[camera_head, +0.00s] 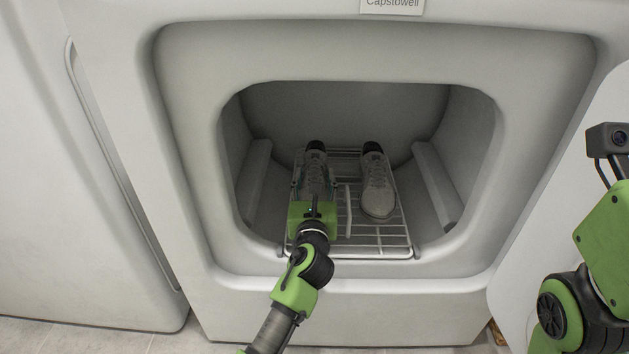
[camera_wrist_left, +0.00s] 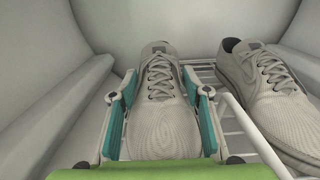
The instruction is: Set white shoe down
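The white shoe (camera_head: 314,172) is on the left side of the wire rack inside the round-cornered machine opening, its toe towards me. My left gripper (camera_head: 313,190) is around it from the front. In the left wrist view its teal finger pads (camera_wrist_left: 159,105) lie along both sides of the shoe (camera_wrist_left: 165,128) and seem to touch it. The shoe's underside is hidden, so I cannot tell whether it rests fully on the rack. A second white shoe (camera_head: 377,188) stands on the right half of the rack, also in the wrist view (camera_wrist_left: 270,85). My right gripper's fingers are not visible.
The wire rack (camera_head: 388,240) has bare room at its front right. Ledges (camera_head: 437,185) run along both inner side walls. The opening's thick rim (camera_head: 350,262) lies below my left wrist. My right arm is at the right edge, near an open white door (camera_head: 530,275).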

